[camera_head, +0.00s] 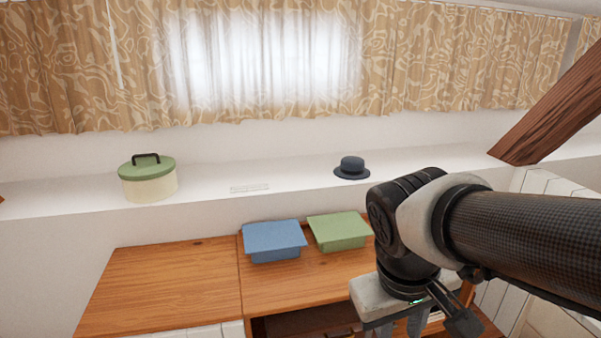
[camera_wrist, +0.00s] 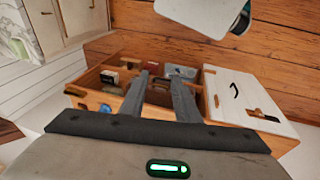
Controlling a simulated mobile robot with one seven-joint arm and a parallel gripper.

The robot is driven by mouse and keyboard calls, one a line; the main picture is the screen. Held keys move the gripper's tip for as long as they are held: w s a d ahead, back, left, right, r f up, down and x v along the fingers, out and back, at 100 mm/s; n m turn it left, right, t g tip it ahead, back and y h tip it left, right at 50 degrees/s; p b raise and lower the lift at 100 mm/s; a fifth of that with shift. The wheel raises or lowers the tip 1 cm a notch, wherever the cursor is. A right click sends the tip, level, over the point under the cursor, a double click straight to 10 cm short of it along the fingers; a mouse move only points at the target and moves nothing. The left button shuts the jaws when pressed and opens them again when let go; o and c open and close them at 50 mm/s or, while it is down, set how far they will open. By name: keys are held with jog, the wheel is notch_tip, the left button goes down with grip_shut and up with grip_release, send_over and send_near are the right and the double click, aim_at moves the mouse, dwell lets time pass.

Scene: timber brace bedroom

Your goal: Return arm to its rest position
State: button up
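My arm reaches in from the right edge of the head view, above the right part of the wooden dresser (camera_head: 170,275). My gripper (camera_head: 395,332) points downward near the bottom edge of that view, where its fingertips are cut off. In the wrist view, the two grey fingers of my gripper (camera_wrist: 160,84) are apart, with nothing visible held between them. Beyond them is an open wooden drawer (camera_wrist: 205,98) holding several small items. I cannot tell how far the fingers are above it.
A blue lidded box (camera_head: 274,236) and a green lidded box (camera_head: 341,228) stand on the dresser. The ledge behind bears a round green-lidded box (camera_head: 149,182) and a dark hat (camera_head: 352,167). A slanted timber beam (camera_head: 550,115) is at the right. The dresser's left top is clear.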

notch_tip(320, 180, up, 19)
jog(key=s+m+t+y+p, duration=0.1)
jog(key=s+m+t+p, duration=0.1)
jog(key=p, duration=1.2)
jog(key=shift+a+r+m+t+y+p, duration=0.2)
jog(key=shift+a+m+t+y+p, duration=0.15)
jog(key=shift+t, duration=0.25)
